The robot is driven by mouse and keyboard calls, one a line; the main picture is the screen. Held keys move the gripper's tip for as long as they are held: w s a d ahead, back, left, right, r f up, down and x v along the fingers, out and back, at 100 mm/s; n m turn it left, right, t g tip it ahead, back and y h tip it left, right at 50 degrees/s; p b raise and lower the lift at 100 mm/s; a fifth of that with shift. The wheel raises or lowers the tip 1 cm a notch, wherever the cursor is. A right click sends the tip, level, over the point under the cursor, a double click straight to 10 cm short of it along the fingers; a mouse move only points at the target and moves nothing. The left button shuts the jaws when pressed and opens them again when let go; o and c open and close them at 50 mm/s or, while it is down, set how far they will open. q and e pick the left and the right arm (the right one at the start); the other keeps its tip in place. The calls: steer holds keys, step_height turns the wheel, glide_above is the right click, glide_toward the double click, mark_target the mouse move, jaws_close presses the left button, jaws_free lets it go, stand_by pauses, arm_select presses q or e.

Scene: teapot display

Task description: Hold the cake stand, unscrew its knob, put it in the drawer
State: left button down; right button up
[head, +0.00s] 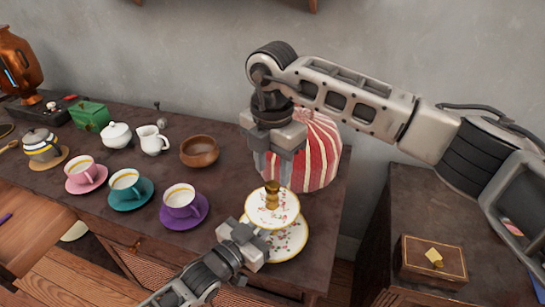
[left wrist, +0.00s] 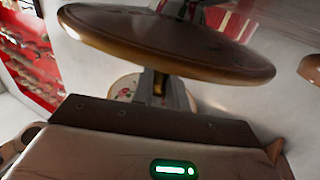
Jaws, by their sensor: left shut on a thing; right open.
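The cake stand has two white floral tiers with gold rims; its upper plate (head: 286,207) and lower plate (head: 293,242) show in the head view. A gold knob (head: 272,188) tops it, still on the stand. My left gripper (head: 262,234) reaches between the tiers and is shut on the gold stem. In the left wrist view, the stem (left wrist: 159,87) is between its fingers, under the upper plate's dark underside (left wrist: 165,42). My right gripper (head: 277,168) points down, open, just above the knob; whether its fingers flank the knob is unclear. I cannot make out an open drawer.
A red-and-white striped cosy (head: 318,150) stands close behind the right gripper. A wooden box (head: 432,262) sits on the right-hand cabinet (head: 425,205). A gap separates the two pieces of furniture.

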mark_target(273, 183)
steer(key=shift+f, duration=3.2)
